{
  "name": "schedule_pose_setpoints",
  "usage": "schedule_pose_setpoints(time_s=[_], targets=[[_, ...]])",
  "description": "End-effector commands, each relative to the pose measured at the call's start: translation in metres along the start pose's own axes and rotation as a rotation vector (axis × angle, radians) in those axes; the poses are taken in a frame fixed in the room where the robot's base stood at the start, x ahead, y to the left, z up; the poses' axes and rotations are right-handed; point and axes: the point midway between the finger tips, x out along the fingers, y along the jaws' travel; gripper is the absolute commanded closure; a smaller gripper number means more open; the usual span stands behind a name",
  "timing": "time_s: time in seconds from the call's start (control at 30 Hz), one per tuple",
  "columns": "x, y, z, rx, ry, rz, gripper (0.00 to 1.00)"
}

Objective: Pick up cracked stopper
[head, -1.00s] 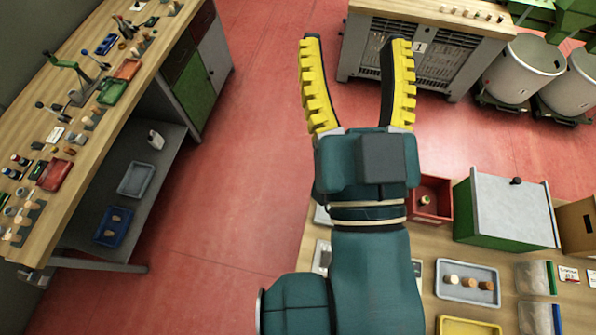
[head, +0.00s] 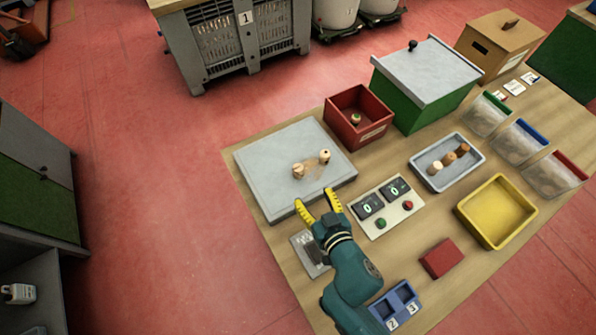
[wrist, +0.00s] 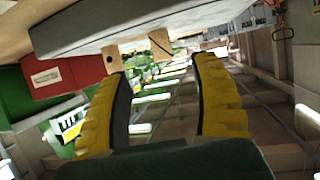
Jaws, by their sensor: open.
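Two pale cork stoppers stand on a grey slab (head: 265,178). The left stopper (head: 298,171) shows a dark line like a crack in the wrist view (wrist: 160,43). The right stopper (head: 325,156) shows a dark round spot in the wrist view (wrist: 114,60). Brownish specks lie between them. My gripper (head: 318,202) is open and empty, with yellow ribbed fingers. It is at the slab's front edge, short of both stoppers. In the wrist view the scene is upside down, and the stoppers show beyond the fingertips (wrist: 162,70).
A red bin (head: 345,105) and a green box with a grey lid (head: 425,70) stand behind the slab. A panel with two displays (head: 388,205) is to its right. A grey tray of stoppers (head: 425,160) and a yellow tray (head: 470,205) lie farther right.

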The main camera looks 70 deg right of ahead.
Motion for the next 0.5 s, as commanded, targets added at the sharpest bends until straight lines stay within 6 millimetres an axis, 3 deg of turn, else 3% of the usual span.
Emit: schedule_pose_setpoints(time_s=[0.2,0.5], targets=[[0.051,0.0,-0.001,0.002,0.001,0.001,0.36],[0.09,0.001,-0.004,0.0,0.001,0.001,0.36]])
